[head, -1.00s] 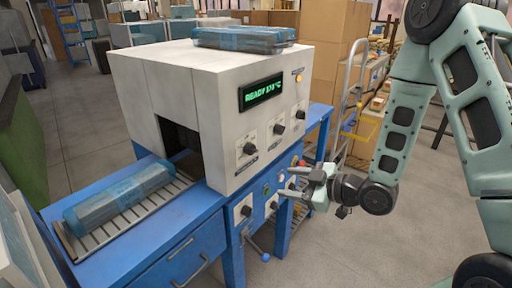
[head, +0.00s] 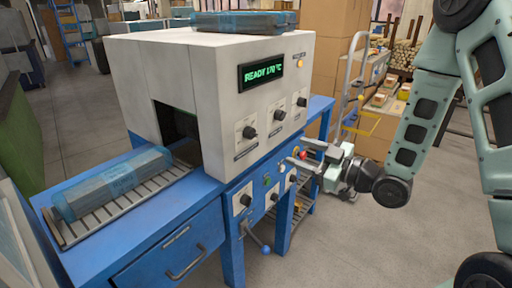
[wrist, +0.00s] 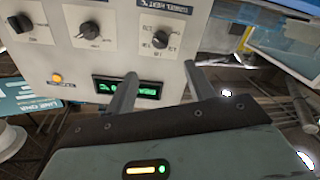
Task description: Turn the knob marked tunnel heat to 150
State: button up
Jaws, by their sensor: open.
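The tunnel heat knob (head: 249,132) is the black leftmost knob of three on the white machine's front, below the green READY display (head: 260,72), which seems to read 170 °C. The wrist view is upside down; there the knob (wrist: 160,40) sits beside its "TUNNEL HEAT" label, its dial numbers too small to read. My gripper (head: 297,150) is open and empty, in front of the machine, to the right of and lower than this knob in the head view. In the wrist view, the knob lies beyond the gap between my fingertips (wrist: 160,70), apart from them.
Two similar knobs (head: 276,115) (head: 298,102) stand to the right. A blue lower panel holds more knobs (head: 246,199), buttons and a lever (head: 265,249). A wrapped blue pack (head: 112,183) lies on the roller bed at left.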

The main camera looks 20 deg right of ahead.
aim_at(256, 136)
jog(key=b+x, duration=0.2)
jog(key=x, duration=1.2)
jog(key=shift+w+a, duration=0.25)
jog(key=shift+w, duration=0.05)
jog(key=shift+f, duration=0.1)
jog(key=c, duration=1)
